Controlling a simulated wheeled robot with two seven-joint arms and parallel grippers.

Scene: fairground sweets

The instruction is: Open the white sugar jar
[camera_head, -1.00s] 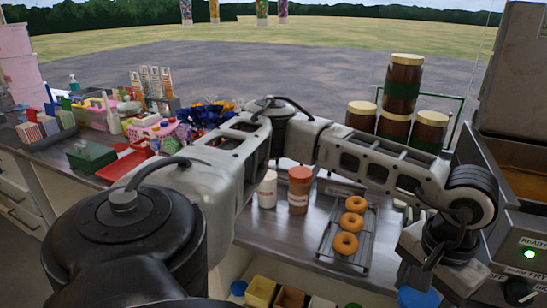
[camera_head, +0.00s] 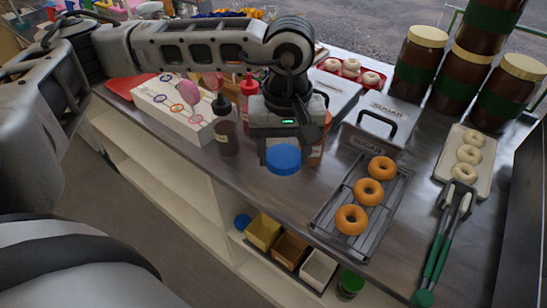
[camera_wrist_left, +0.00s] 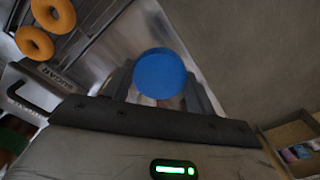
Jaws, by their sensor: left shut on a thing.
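My left gripper (camera_head: 288,143) is shut on a round blue lid (camera_head: 283,159). It holds the lid at the front edge of the counter. The lid also shows between the fingers in the left wrist view (camera_wrist_left: 160,74). No jar body shows under it. The white sugar jar does not show now; the gripper and wrist cover the spot beside the orange-brown jar (camera_head: 317,152), which is partly hidden behind them. My right gripper is out of view.
A rack of doughnuts (camera_head: 322,222) and a metal sugar bin (camera_head: 398,112) stand right of the gripper. A dark bottle (camera_head: 226,136) and a lollipop box (camera_head: 160,108) stand left. Green tongs (camera_head: 437,250) lie at the right. Small tubs (camera_head: 262,232) stand on the shelf below.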

